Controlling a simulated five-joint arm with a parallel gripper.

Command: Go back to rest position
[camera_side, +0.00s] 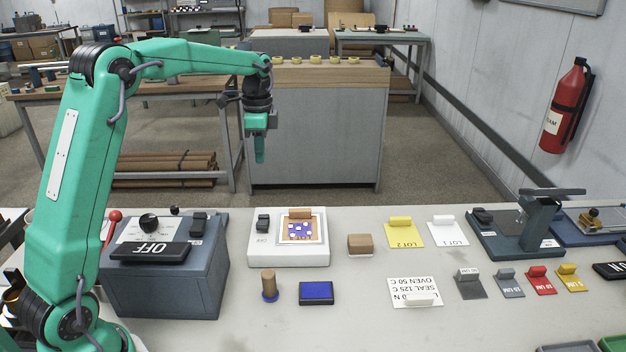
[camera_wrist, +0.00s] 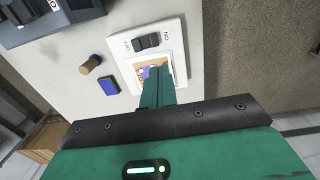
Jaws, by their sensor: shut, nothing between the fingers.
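My gripper (camera_side: 260,158) is teal and hangs pointing down, raised above the far side of the grey table (camera_side: 355,290). Its fingers are shut with nothing between them. In the wrist view the shut fingers (camera_wrist: 160,88) overlap the white plate device and hide part of it. My arm reaches up and over from the left in the side view. The gripper touches nothing that I can see.
Below stand a white device (camera_side: 262,252) with a patterned sheet (camera_side: 301,231), a grey box marked OFF (camera_side: 165,290), a wooden stamp (camera_side: 269,284) and a blue pad (camera_side: 316,292). Coloured tags and a dark press (camera_side: 540,220) are at right. The air around the gripper is clear.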

